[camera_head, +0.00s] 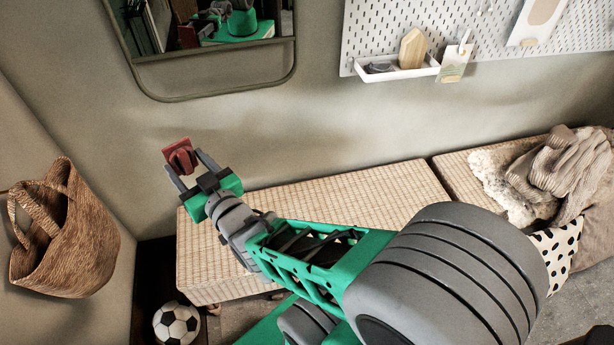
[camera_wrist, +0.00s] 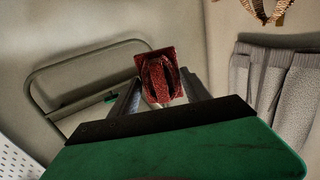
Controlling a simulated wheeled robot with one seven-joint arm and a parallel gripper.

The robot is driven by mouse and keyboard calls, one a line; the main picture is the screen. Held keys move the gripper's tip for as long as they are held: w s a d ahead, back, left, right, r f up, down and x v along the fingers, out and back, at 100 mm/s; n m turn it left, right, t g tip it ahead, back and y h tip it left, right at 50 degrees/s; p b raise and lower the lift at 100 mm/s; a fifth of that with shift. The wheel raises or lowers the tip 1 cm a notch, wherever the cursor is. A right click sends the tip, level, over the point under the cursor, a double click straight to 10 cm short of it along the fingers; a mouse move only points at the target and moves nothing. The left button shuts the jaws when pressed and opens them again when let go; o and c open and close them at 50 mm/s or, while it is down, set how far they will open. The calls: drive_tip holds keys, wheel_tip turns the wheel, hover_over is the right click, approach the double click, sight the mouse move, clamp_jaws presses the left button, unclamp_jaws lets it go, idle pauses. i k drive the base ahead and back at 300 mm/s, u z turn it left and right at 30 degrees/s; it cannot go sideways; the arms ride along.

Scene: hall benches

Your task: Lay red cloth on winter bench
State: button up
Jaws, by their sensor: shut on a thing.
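The red cloth (camera_head: 180,156) is a small, folded dark red piece. My gripper (camera_head: 187,168) is shut on it and holds it up in front of the wall, at the left end of the woven bench (camera_head: 330,205). In the wrist view the red cloth (camera_wrist: 160,77) sits between the two grey fingers of my gripper (camera_wrist: 163,92). The bench top shows bare left of a seam; my arm hides part of its front. A second woven section (camera_head: 455,177) continues to the right, with knitted and fleecy textiles (camera_head: 555,170) on it.
A wicker basket (camera_head: 75,235) hangs on the left wall. A football (camera_head: 177,324) lies on the floor below the bench's left end. A mirror (camera_head: 215,85) and a white pegboard (camera_head: 370,30) with a small shelf (camera_head: 400,72) are on the back wall. A dotted cushion (camera_head: 562,250) is at the right.

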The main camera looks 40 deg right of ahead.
sight(348, 221)
drive_tip(key=u, duration=2.45)
drive_tip(key=k, duration=0.75)
drive_tip(key=z, duration=1.75)
